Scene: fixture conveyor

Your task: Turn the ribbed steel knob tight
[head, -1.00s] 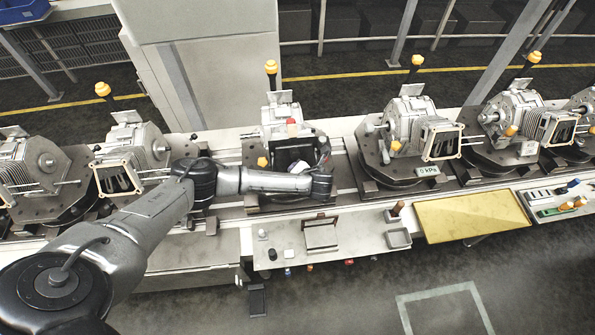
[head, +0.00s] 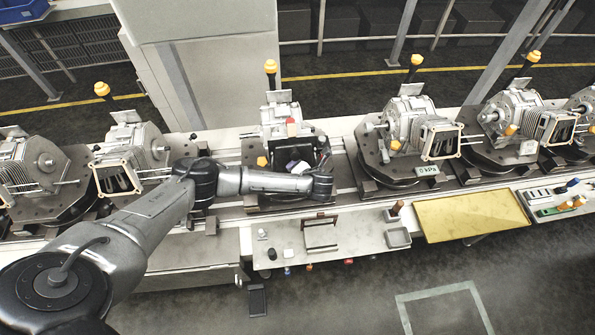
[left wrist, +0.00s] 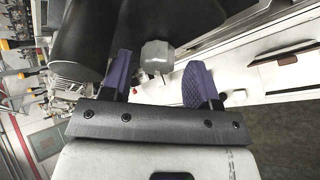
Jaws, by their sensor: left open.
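In the left wrist view a grey, faceted metal knob (left wrist: 157,57) sits between and just beyond the purple pads of my left gripper (left wrist: 157,82). The gripper is open, with a gap on each side of the knob. I cannot make out ribs on it at this size. In the head view my left gripper (head: 297,167) is at the middle fixture, in front of the grey machine housing (head: 281,120). The wrist and forearm cover much of that fixture, and the knob cannot be picked out there. My right gripper is in neither view.
Similar housings stand along the conveyor on both sides, including one to the right (head: 408,120) with a pressure display (head: 429,169). A bench (head: 350,240) with small parts and a yellow tray (head: 473,215) lie in front. A large dark cylinder (left wrist: 88,38) is beside the left finger.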

